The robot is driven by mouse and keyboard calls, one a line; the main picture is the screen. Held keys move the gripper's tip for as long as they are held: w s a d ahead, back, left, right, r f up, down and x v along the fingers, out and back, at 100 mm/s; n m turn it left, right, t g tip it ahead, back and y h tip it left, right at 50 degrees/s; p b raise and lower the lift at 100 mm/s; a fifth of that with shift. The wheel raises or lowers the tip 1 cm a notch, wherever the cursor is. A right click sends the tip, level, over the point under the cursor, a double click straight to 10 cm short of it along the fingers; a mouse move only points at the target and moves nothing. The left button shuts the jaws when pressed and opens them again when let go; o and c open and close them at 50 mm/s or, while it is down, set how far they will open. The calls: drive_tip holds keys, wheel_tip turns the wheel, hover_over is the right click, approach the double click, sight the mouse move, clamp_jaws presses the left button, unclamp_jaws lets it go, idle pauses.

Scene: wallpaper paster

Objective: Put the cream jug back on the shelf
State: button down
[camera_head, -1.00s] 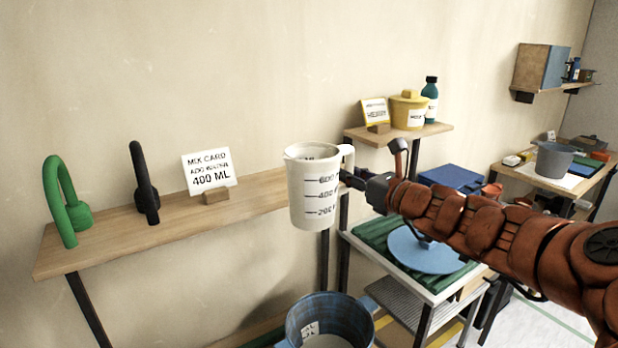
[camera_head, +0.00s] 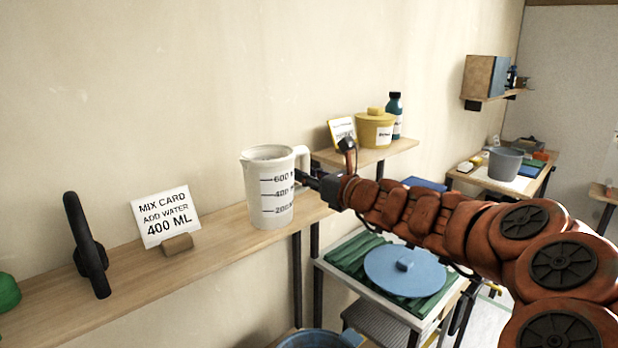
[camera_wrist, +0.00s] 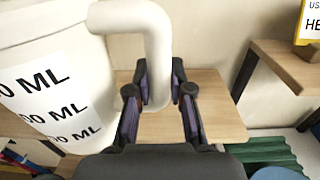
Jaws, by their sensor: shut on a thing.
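The cream jug (camera_head: 268,190) has black volume marks and stands upright at the right end of the long wooden shelf (camera_head: 130,292). I cannot tell for sure whether its base touches the shelf or is just above it. My gripper (camera_head: 312,182) comes from the right and is shut on the jug's handle. In the wrist view my gripper's fingers (camera_wrist: 159,112) lie on both sides of the lower part of the cream handle (camera_wrist: 155,50), and the jug's marked side (camera_wrist: 45,85) fills the left.
A mix card (camera_head: 163,213) on a wooden block, a black hooked object (camera_head: 85,245) and a green object (camera_head: 6,292) are on the shelf to the left. A blue bucket (camera_head: 315,340) is below. A small shelf (camera_head: 375,152) with a yellow pot is at the right.

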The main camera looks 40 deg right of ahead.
drive_tip(key=shift+w+d+f+p, duration=0.4)
drive_tip(key=shift+w+d+f, duration=0.35)
drive_tip(key=shift+w+d, duration=0.55)
drive_tip(key=shift+w+d+f+p, duration=0.45)
drive_tip(key=shift+w+d+f, duration=0.4)
drive_tip(key=shift+d, duration=0.9)
drive_tip(key=shift+w+d+f+p, duration=0.4)
drive_tip(key=shift+w+d+f, duration=0.3)
drive_tip(key=shift+w+d, duration=0.6)
drive_tip(key=shift+s+d+f, duration=0.1)
drive_tip(key=shift+s+d, duration=0.1)
drive_tip(key=c, duration=1)
unclamp_jaws()
drive_tip(key=shift+c, duration=0.2)
drive_tip(key=s+b, duration=0.2)
drive_tip(key=s, duration=1)
drive_tip(key=shift+r, duration=0.2)
